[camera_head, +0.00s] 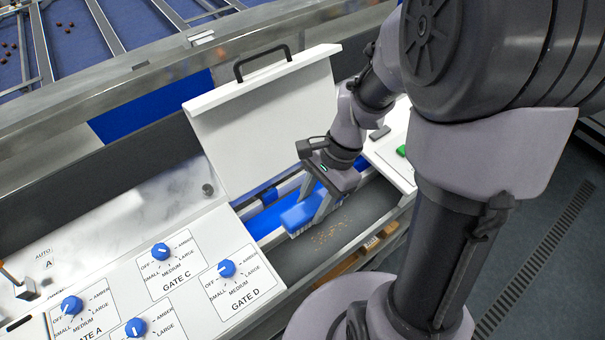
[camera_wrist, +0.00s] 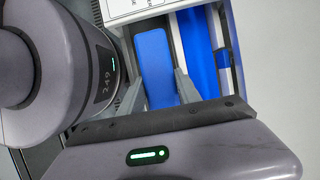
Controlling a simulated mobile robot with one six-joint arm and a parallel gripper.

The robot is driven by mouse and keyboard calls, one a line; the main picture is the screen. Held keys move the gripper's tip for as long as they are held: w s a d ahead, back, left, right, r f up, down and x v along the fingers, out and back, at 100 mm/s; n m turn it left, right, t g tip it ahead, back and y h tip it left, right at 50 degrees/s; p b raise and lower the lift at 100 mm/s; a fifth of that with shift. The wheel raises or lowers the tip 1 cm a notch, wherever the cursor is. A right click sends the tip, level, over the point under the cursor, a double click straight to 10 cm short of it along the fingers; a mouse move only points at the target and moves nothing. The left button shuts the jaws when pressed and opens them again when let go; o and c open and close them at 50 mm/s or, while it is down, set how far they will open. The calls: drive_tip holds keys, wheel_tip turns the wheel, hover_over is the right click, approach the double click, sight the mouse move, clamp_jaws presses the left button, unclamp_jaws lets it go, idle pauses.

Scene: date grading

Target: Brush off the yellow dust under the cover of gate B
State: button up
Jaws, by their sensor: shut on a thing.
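My gripper (camera_head: 311,216) is shut on a blue block-like brush (camera_head: 298,216) and holds it over the opening under a raised white cover (camera_head: 262,125). In the wrist view, the blue brush (camera_wrist: 155,62) sits between the two grey fingers of my gripper (camera_wrist: 163,90). Yellow-brown specks of dust (camera_head: 330,236) lie on the dark grey surface just right of and below the brush. The cover stands open with its black handle (camera_head: 262,62) at the top. I cannot read a gate B label.
A white panel bears blue knobs labelled gate A (camera_head: 70,306), gate C (camera_head: 160,252) and gate D (camera_head: 227,268); another knob (camera_head: 135,327) is cut off below. Blue strips (camera_head: 265,225) run inside the opening. A white surface (camera_head: 386,160) with a green item (camera_head: 402,151) lies right.

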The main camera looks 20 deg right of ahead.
drive_tip(key=shift+s+f, duration=0.2)
drive_tip(key=shift+s, duration=0.15)
drive_tip(key=f+b, duration=0.3)
drive_tip(key=f, duration=0.1)
drive_tip(key=f+b, duration=0.4)
drive_tip(key=s+f+b, duration=0.1)
drive_tip(key=f+b, duration=0.3)
drive_tip(key=shift+f, duration=0.15)
drive_tip(key=shift+s, duration=0.1)
drive_tip(key=shift+f+b, duration=0.45)
drive_tip(key=shift+f, duration=0.05)
